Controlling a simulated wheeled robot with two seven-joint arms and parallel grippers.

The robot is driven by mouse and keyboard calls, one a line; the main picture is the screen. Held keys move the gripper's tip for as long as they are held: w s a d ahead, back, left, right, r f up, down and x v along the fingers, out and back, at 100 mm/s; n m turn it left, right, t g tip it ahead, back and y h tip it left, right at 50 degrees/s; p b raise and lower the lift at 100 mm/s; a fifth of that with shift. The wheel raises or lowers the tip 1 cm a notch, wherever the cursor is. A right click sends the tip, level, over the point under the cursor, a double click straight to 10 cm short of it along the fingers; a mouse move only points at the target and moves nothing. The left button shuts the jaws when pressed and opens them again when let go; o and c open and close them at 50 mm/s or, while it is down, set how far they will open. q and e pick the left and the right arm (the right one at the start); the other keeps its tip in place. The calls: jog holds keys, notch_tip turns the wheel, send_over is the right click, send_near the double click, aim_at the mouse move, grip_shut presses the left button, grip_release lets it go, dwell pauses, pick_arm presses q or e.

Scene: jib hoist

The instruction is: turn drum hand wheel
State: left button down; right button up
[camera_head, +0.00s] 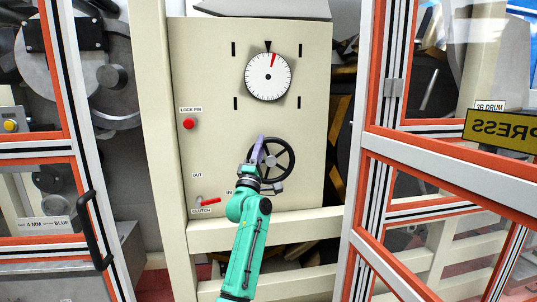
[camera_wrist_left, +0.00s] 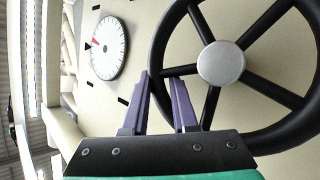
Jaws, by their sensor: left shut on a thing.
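The drum hand wheel (camera_head: 271,160) is black with several spokes and a grey hub, on the lower right of a cream panel. In the left wrist view the wheel (camera_wrist_left: 222,64) fills the right side. My left gripper (camera_head: 259,141), with purple fingers on a green arm, is at the wheel's left rim. In the left wrist view its fingers (camera_wrist_left: 161,76) stand on either side of the rim, shut on it. The arm hides the lower left of the wheel. My right gripper is not in view.
A white dial (camera_head: 268,77) with a red pointer just right of the top mark is above the wheel. A red lock pin (camera_head: 188,124) and a red clutch lever (camera_head: 207,201) are on the panel's left. Orange-edged framed doors (camera_head: 362,190) stand at both sides.

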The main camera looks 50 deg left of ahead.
pick_arm(q)
jog(key=n+y+b, duration=0.1)
jog(key=n, duration=0.1)
jog(key=f+n+g+y+b, duration=0.1)
jog(key=n+y, duration=0.1)
jog(key=s+a+f+n+g+y+b, duration=0.1)
jog(key=shift+f+n+y, duration=0.1)
jog(key=shift+n+y, duration=0.2)
jog(key=shift+n, duration=0.1)
jog(key=n, duration=0.1)
jog(key=n+g+y, duration=0.1)
jog(key=g+y+b, duration=0.1)
jog(key=shift+s+a+f+n, duration=0.15)
jog(key=shift+s+f+n, duration=0.1)
jog(key=shift+n, duration=0.15)
jog(key=shift+s+a+f+n+g+y+b, duration=0.15)
jog(key=shift+n+g+y+b, duration=0.3)
jog(key=shift+n+g+y, duration=0.4)
jog(key=shift+s+f+n+g+y+b, duration=0.1)
jog(key=shift+n+g+y+b, duration=0.4)
jog(key=shift+n, duration=0.65)
jog(key=shift+g, duration=0.25)
jog(key=c, duration=0.8)
grip_release()
jog(key=shift+o, duration=1)
jog(key=shift+a, duration=0.35)
jog(key=shift+d, duration=0.1)
jog(key=shift+d+r, duration=0.1)
